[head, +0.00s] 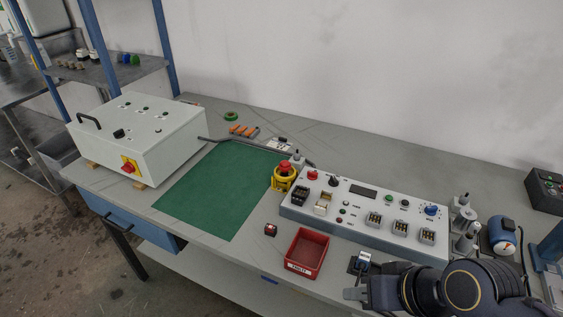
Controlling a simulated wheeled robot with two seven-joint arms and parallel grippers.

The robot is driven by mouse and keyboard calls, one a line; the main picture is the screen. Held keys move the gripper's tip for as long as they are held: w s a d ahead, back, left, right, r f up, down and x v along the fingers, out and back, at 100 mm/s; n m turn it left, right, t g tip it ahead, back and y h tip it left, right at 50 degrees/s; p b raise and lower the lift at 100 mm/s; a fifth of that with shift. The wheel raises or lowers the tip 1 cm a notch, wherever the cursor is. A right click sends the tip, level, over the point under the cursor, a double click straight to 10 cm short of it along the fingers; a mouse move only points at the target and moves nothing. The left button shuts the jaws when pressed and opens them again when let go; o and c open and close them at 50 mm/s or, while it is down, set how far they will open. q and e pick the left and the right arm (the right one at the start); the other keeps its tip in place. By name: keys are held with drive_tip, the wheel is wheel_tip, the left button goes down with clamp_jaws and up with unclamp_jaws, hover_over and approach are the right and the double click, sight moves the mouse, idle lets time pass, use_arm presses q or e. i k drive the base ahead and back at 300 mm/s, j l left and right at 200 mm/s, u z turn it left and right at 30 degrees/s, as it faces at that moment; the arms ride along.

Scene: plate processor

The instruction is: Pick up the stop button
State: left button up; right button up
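A small red-topped button with a dark base (270,230) lies loose on the grey table, just right of the green mat (225,190). A larger red mushroom button (285,168) sits in a yellow ring-shaped holder (284,183) at the mat's right edge. Another red button on a yellow plate (128,167) is on the front of the white box. I cannot tell for sure which one is the stop button. My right gripper (357,288) is at the lower right by the table's front edge, apart from all three buttons; its finger gap is unclear. My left gripper is out of view.
A red bin (306,253) stands left of my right gripper. The grey control panel (365,215) lies behind the bin. The white box (150,135) stands at the left. The green mat is clear.

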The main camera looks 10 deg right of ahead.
sight(284, 170)
drive_tip(key=i+j+z, duration=0.2)
drive_tip(key=i+j, duration=0.65)
